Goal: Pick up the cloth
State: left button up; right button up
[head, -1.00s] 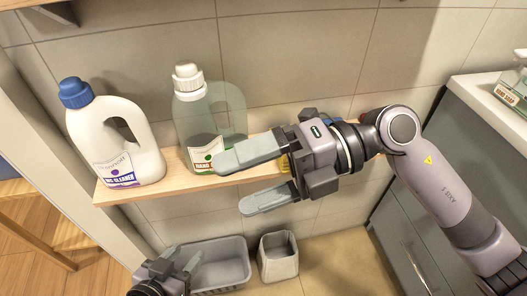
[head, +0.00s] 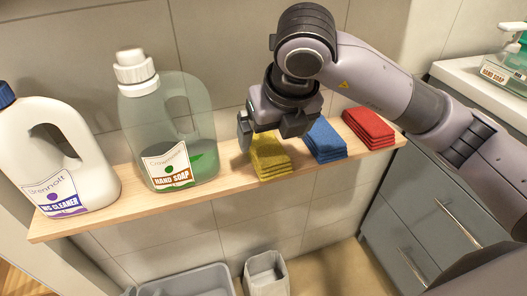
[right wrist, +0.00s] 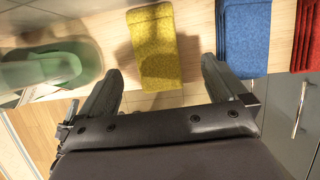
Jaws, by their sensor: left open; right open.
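A folded yellow cloth (head: 270,160) lies on the wooden shelf, with a folded blue cloth (head: 325,142) and a folded red cloth (head: 368,128) to its right. My right gripper (head: 268,128) is open just above and behind the yellow cloth, partly hidden by its own wrist. In the right wrist view the yellow cloth (right wrist: 150,45) shows between the open fingers, which are apart from it; the blue cloth (right wrist: 243,35) is right of them.
A white cleaner bottle (head: 60,150) and a green hand soap bottle (head: 165,130) stand on the shelf (head: 225,190) left of the yellow cloth. A grey basin (head: 195,282) and a small bin (head: 266,275) are below. A grey cabinet (head: 425,215) stands at right.

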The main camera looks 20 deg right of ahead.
aim_at(266, 145)
jog(key=x, duration=0.3)
jog(key=b+x, duration=0.1)
jog(key=shift+w+a+f, duration=0.15)
jog(key=shift+w+a, duration=0.1)
jog(key=c, duration=1.1)
jog(key=shift+c, duration=0.2)
